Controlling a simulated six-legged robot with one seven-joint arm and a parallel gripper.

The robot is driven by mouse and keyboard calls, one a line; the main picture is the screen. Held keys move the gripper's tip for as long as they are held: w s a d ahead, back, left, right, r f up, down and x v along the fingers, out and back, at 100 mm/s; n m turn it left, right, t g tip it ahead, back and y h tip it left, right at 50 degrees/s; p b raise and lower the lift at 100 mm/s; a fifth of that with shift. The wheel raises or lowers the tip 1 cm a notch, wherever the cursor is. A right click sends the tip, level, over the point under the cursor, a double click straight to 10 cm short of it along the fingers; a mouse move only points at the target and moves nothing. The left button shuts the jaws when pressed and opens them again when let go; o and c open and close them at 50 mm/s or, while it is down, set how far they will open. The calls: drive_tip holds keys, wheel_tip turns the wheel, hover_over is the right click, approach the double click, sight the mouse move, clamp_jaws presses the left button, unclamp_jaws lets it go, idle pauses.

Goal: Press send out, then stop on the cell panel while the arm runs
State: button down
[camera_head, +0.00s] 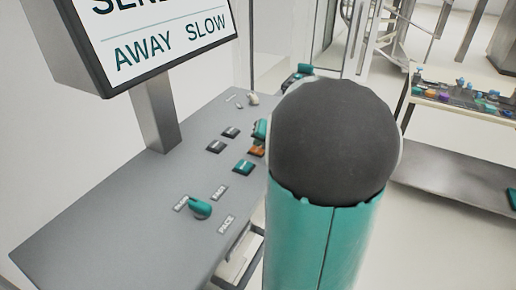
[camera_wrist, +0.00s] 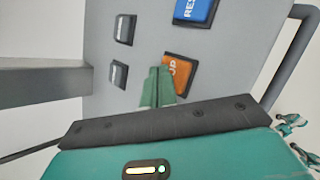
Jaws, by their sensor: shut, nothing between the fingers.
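The orange stop button (camera_wrist: 180,72) shows in the wrist view with only "OP" readable; my gripper covers its left part. My gripper (camera_wrist: 155,72) is shut and empty, its teal fingertips at the button's left edge. I cannot tell whether they touch it. In the head view the orange button (camera_head: 257,151) sits on the grey cell panel (camera_head: 110,225), just below my gripper (camera_head: 260,130), which my arm partly hides. I cannot read which is send out. The screen (camera_head: 160,35) reads "AWAY SLOW" under a cut-off line.
A blue button (camera_wrist: 195,9) marked "RES" sits beside the orange one. A teal knob (camera_head: 200,208) stands on the near panel, with a "PACE" label (camera_head: 227,224). The screen post (camera_head: 155,115) rises at the panel's back. A table with coloured items (camera_head: 455,95) stands right.

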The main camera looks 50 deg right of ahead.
sight(260, 150)
drive_tip(key=shift+f, duration=0.5)
idle(0.6)
drive_tip(key=shift+r, duration=0.95)
drive_tip(key=shift+r, duration=0.1)
drive_tip(key=shift+r, duration=2.4)
